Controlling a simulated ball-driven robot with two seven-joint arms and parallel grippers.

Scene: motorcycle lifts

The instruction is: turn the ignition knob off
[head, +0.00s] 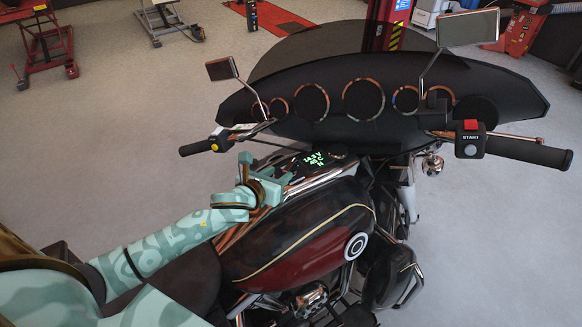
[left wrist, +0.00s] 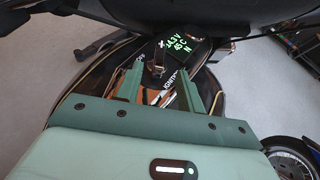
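The motorcycle stands in front of me, with a red and black tank (head: 310,235) and a dash display lit in green (head: 312,160). The ignition knob (left wrist: 157,70) shows in the left wrist view as a small metallic piece beside the lit display (left wrist: 180,45), with a partly hidden white label near it. My left gripper (head: 268,172) is over the top of the tank, just short of the display. In the left wrist view its two fingers (left wrist: 158,80) are apart, with the knob seen between and slightly beyond their tips. Contact cannot be told. My right gripper is not in view.
The handlebar has a left grip (head: 195,147) and a right grip (head: 528,151) with a red switch and START button (head: 470,140). The dark fairing (head: 390,85) and mirrors rise beyond the dash. A red lift (head: 45,45) stands far left on open grey floor.

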